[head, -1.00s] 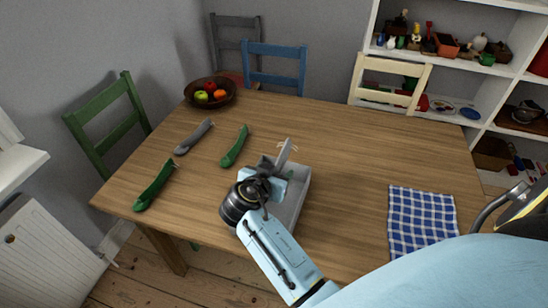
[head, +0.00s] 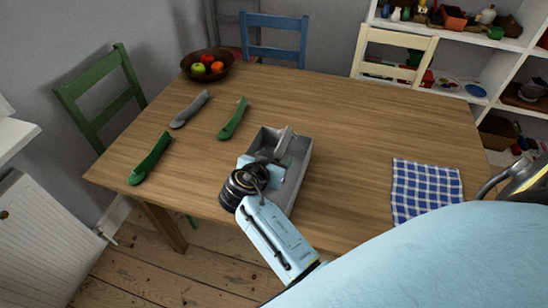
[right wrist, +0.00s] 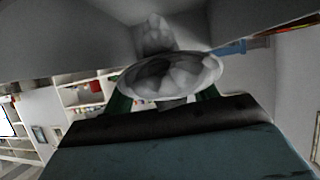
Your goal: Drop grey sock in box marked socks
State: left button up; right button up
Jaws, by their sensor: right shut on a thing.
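The grey sock (head: 284,144) is held in my right gripper (head: 270,163), inside the grey open box (head: 298,184) near the table's front edge. In the right wrist view, the sock (right wrist: 168,76) shows its open cuff between the two dark fingers (right wrist: 165,99), with box walls around it. In the head view its upper end is near the far end of the box. My wrist covers the box's left side, and no marking on the box can be read. Another grey sock (head: 190,108) lies on the table to the left. My left gripper is not in view.
Green socks (head: 233,118) and (head: 150,158) lie left of the box on the wooden table (head: 345,120). A fruit bowl (head: 208,66) stands at the back left. A blue checked cloth (head: 426,191) lies at the right. The middle of the table is clear.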

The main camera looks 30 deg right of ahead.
dwell(0.4)
jog(key=o, duration=1)
